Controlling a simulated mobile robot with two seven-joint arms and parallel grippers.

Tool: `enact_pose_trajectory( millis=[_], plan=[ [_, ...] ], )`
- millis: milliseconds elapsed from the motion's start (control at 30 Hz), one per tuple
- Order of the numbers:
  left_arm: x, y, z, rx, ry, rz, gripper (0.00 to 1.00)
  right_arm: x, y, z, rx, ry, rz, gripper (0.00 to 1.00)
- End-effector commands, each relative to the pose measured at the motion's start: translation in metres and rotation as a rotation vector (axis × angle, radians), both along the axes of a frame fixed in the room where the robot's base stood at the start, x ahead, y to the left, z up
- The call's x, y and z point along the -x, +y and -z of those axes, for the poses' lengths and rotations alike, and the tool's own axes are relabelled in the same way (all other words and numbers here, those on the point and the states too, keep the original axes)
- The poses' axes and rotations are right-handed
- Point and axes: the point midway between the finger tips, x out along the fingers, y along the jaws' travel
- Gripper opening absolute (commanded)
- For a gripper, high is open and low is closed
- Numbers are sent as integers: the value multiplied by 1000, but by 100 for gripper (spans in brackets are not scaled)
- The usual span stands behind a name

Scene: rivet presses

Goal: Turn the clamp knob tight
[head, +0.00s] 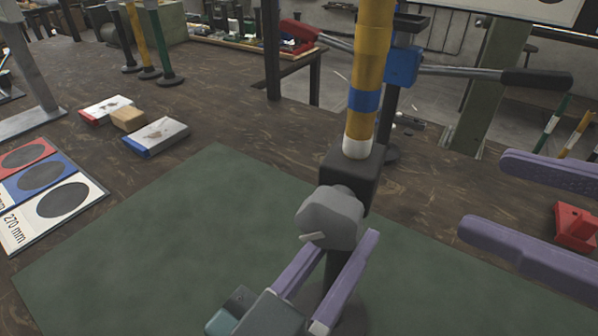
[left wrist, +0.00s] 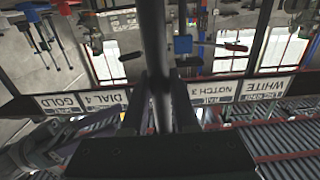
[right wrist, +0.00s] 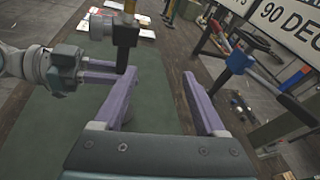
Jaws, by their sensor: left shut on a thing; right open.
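A grey lobed clamp knob (head: 330,215) sits on the near side of a black block (head: 352,170). A yellow post (head: 369,60) with blue and white bands rises from the block. My left gripper (head: 345,240), with purple fingers, is shut on the dark upright below the block, just under the knob. That dark upright (left wrist: 158,60) runs between its fingers in the left wrist view. My right gripper (head: 483,192) is open and empty to the right of the block, apart from the knob. In the right wrist view its fingers (right wrist: 160,78) have only mat between them.
A green mat (head: 160,240) covers the near bench. Size cards (head: 40,185) and small boxes (head: 155,136) lie at left. A blue-collared lever with a black grip (head: 535,82) reaches right behind the post. A red part (head: 573,226) lies at far right, near my right gripper.

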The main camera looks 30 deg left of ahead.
Motion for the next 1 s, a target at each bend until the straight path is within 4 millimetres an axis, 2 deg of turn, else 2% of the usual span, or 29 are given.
enact_pose_trajectory(
  millis=[33,100,167,267,367,500,600,733,867,1000],
  plan=[
    [0,0,-1,0,-4,-1,0,-7,-2,17,99,-81,38,76],
    [0,0,-1,0,-4,-1,0,-17,-5,33,214,-219,87,76],
    [-1,0,-1,0,-4,-1,0,-23,-8,40,289,-355,113,76],
    [-1,0,-1,0,-4,-1,0,-23,-9,40,361,-604,123,76],
    [-1,0,-1,0,-4,-1,0,-6,-2,30,364,-851,86,76],
    [-1,0,-1,0,-4,-1,0,35,9,15,283,-1120,-8,76],
    [-1,0,-1,0,-4,-1,0,65,14,8,211,-1241,-73,76],
    [-1,0,-1,0,-4,-1,0,91,16,4,144,-1321,-128,76],
    [-1,0,-1,0,-4,-1,0,98,25,1,116,-1346,-145,76],
    [-1,0,-1,0,-4,-1,0,93,48,-1,113,-1345,-144,76]
  ],
)
